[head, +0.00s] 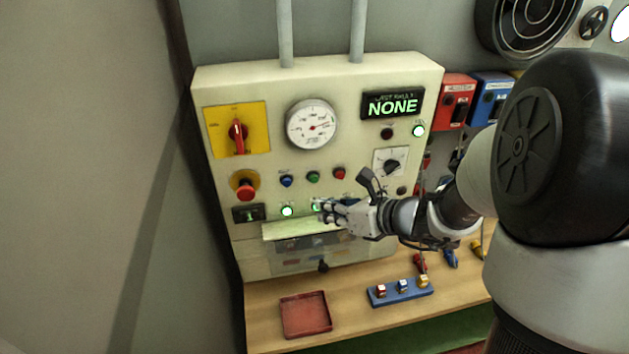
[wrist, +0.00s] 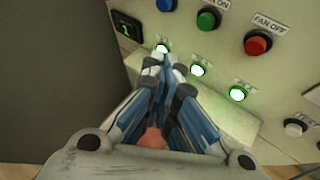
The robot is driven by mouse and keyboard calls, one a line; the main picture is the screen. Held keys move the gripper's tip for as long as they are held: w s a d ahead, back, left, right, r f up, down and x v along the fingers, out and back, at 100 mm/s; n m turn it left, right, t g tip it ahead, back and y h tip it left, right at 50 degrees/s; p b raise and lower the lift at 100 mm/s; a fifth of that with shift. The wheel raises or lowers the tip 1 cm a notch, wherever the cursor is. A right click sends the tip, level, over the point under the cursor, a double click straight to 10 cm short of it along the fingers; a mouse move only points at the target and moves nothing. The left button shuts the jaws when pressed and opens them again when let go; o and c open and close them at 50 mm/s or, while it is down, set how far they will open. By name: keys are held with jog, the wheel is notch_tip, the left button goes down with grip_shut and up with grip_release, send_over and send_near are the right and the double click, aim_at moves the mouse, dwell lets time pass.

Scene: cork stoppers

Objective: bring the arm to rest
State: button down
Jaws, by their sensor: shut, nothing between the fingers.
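My gripper (head: 322,212) is shut and empty in front of the lower part of a cream control panel (head: 262,88). In the wrist view my gripper's fingers (wrist: 166,66) are together, pointing at the panel's row of lit green lamps. One lamp (wrist: 198,71) shows just right of the fingertips, and another (wrist: 238,93) farther right. Whether the fingertips touch the panel I cannot tell. My arm reaches in from the right of the head view and hides part of the panel's lower right.
A pale ledge (head: 288,229) juts out below the lamps, close under my gripper. A red tray (head: 305,314) and a blue holder (head: 383,298) with small stoppers lie on the wooden bench (head: 262,325). A red knob (head: 246,191) sticks out at the panel's left.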

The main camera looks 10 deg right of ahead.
dwell(0.6)
jog(key=s+a+f+n+g+h+b, duration=0.1)
jog(key=s+a+f+n+g+b, duration=0.3)
jog(key=s+n, duration=0.5)
jog(key=s+a+f+n+g+b, duration=0.1)
jog(key=s+a+n+g+b, duration=0.1)
jog(key=s+a+n+b, duration=0.4)
jog(key=s+d+f+n+h+b, duration=0.2)
jog(key=s+d+n, duration=0.3)
jog(key=n, duration=0.3)
jog(key=s+d+f+n+t+h+b, duration=0.1)
jog(key=s+d+f+n+h+b, duration=0.2)
jog(key=s+d+n+h+b, duration=0.2)
jog(key=s+d+n, duration=0.1)
jog(key=n, duration=0.1)
jog(key=shift+d+f+n, duration=0.35)
jog(key=shift+n, duration=0.05)
